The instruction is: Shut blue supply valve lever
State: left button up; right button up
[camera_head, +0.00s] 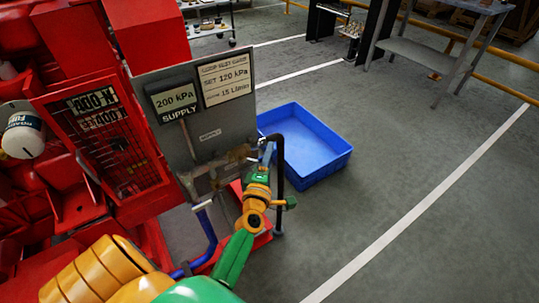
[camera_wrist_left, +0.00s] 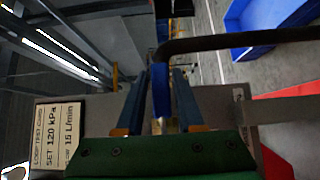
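The blue supply valve lever (camera_wrist_left: 161,92) shows in the left wrist view as a narrow blue bar between the two fingers of my left gripper (camera_wrist_left: 161,74). A finger lies on each side, with a narrow gap to the lever, so the gripper looks open around it. In the head view my left gripper (camera_head: 267,154) is by the black bent pipe (camera_head: 279,175), right of the grey panel (camera_head: 226,112). It hides most of the lever and the valve there. My right gripper is in neither view.
The panel carries a "200 kPa SUPPLY" display (camera_head: 174,101) and a "SET 120 kPa" card (camera_head: 226,79). A blue crate (camera_head: 318,165) stands on the floor behind the pipe. A blue hose (camera_head: 208,232) runs below the panel. Red machinery fills the left; the floor at right is clear.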

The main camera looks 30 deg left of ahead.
pick_arm(q)
grip_shut()
dwell(1.2)
